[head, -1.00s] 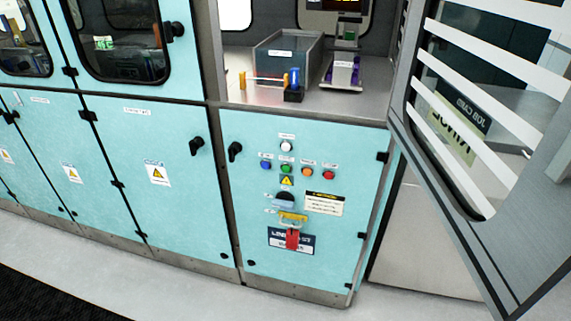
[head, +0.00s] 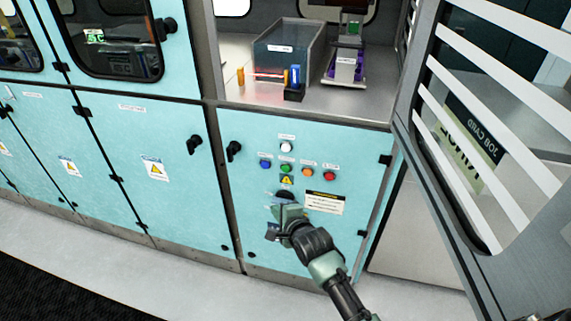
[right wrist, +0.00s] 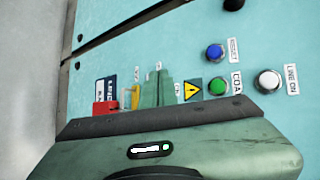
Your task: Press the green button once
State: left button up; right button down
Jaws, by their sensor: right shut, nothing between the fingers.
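The green button (head: 285,169) sits in a row of buttons on the light blue cabinet door. It also shows in the right wrist view (right wrist: 217,86), beside the yellow warning triangle (right wrist: 193,89). My right gripper (head: 286,207) is in front of the door, below the green button in the head view, and hides the lower part of the panel. In the right wrist view its shut fingers (right wrist: 159,94) stand left of the triangle and the green button, with nothing held. The fingers appear apart from the button. My left gripper is out of view.
A blue button (head: 265,164), an orange button (head: 307,172) and a red button (head: 329,176) flank the green one. A white button (head: 286,146) is above. A black rotary handle (head: 284,194) is below. An open slatted door (head: 420,150) stands at the right.

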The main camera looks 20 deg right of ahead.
aim_at(286, 169)
jog(key=r, duration=0.1)
jog(key=w+r+m, duration=0.1)
jog(key=r, duration=0.1)
jog(key=shift+w+r+t, duration=0.2)
jog(key=shift+r+t, duration=0.1)
jog(key=w+d+b, duration=0.4)
jog(key=w+d, duration=0.1)
jog(key=w, duration=0.2)
jog(key=shift+w, duration=0.15)
jog(key=shift+w+d, duration=0.1)
dwell(2.0)
jog(key=shift+w+d, duration=0.15)
jog(key=shift+w, duration=0.1)
